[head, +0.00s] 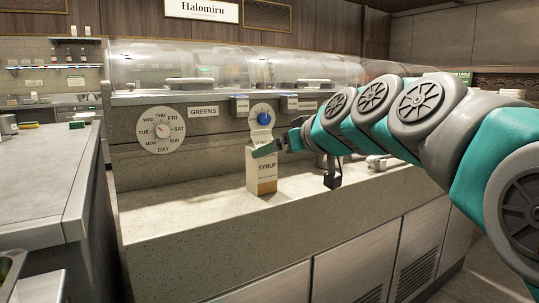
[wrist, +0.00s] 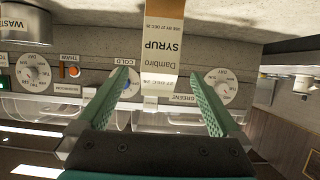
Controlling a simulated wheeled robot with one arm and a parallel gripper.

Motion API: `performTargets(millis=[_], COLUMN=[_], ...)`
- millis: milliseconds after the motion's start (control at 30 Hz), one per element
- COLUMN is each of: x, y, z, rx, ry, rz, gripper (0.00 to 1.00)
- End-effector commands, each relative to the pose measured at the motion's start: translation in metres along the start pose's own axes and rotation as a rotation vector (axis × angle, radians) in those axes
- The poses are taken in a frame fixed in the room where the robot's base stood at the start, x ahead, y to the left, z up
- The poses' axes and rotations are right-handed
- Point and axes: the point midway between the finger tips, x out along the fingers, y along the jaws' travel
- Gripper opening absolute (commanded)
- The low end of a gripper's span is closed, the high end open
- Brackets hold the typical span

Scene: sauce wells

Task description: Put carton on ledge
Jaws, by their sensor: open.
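The carton (head: 263,178) is white with an orange-brown base and reads SYRUP. It stands upright on the pale speckled ledge (head: 190,212) in front of the counter's upright panel. In the wrist view the carton (wrist: 163,45) appears upside down, its top end between my finger lines. My gripper (head: 266,147) is at the carton's upper part, and a teal finger covers some of it. In the wrist view my gripper (wrist: 159,76) is open, with a green finger on each side of the carton's top. I cannot tell whether either finger touches it.
A day dial (head: 161,130) and a blue knob (head: 263,119) are on the panel behind. Clear covers (head: 185,66) run along the top. A grey worktop (head: 45,170) stands at left, across a gap. The ledge left of the carton is clear. Small metal fittings (head: 378,162) lie right.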

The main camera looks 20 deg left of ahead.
Motion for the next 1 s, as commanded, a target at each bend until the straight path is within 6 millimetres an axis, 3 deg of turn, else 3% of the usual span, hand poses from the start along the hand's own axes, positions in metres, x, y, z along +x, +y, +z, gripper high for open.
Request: performTargets(millis=[367,467,533,667,700,767,867,1000], x=[-0.009,-0.011,-0.016,-0.038,-0.047,-0.066,-0.105,-0.174], y=[0.000,0.001,0.004,0.009,0.009,0.010,0.006,-0.010], z=[0.001,0.014,0.037,0.112,0.145,0.192,0.274,0.381], rx=[0.001,0.014,0.036,0.120,0.157,0.215,0.326,0.498], ry=[-0.003,-0.032,-0.083,-0.249,-0.321,-0.422,-0.602,-0.846], rz=[-0.001,0.003,0.010,0.043,0.057,0.087,0.143,0.243], gripper=[1.00,1.00,1.00,1.00,1.00,1.00,1.00,1.00])
